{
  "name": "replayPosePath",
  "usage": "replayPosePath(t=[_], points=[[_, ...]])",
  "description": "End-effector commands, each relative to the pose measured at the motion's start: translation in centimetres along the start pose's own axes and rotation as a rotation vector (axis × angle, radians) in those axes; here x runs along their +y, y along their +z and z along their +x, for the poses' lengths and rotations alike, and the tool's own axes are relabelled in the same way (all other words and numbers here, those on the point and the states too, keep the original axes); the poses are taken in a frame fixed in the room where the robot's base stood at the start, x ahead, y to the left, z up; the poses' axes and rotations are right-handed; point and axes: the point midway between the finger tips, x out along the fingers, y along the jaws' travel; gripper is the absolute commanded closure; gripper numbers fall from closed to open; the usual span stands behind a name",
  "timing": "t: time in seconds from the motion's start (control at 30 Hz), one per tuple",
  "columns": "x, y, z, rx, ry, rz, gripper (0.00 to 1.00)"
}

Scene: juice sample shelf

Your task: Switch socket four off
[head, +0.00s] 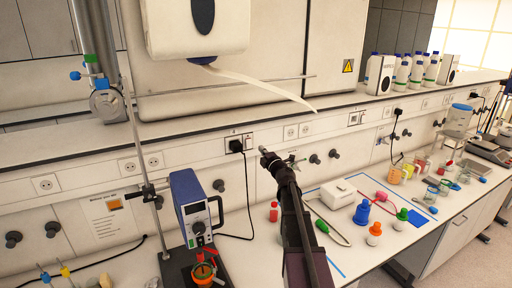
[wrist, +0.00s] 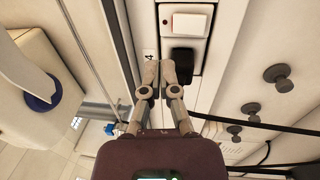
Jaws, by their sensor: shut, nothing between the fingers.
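Socket four (wrist: 197,45) is on the wall rail, with a label "4" beside it in the wrist view. It has a white rocker switch (wrist: 186,22) with a small red dot next to it, and a black plug (wrist: 183,55) pushed in. In the head view the socket's black plug (head: 236,146) and switch (head: 248,140) show left of my gripper (head: 265,151). My gripper (wrist: 160,72) is shut and empty, its fingertips close to the plug and label in the wrist view. Whether they touch the plug I cannot tell. The switch is uncovered.
A black cable (head: 248,195) hangs from the plug to the bench. A blue-fronted device (head: 194,207) stands below left. Dark wall knobs (head: 315,158) stick out right of my gripper. A paper towel dispenser (head: 195,28) with a hanging strip is above. Bottles and a white box (head: 338,193) are on the bench.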

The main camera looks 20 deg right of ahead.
Motion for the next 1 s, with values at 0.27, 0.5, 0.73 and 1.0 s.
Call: replayPosePath(t=[0.27,0.5,0.73,1.0], points=[[1.0,-0.1,-3.3,0.001,0.0,0.001,1.0],[1.1,-0.1,-3.8,0.002,0.0,0.001,1.0],[1.1,-0.2,-3.7,0.002,0.0,0.001,1.0],[1.1,-0.2,-3.7,0.003,0.0,0.001,1.0]])
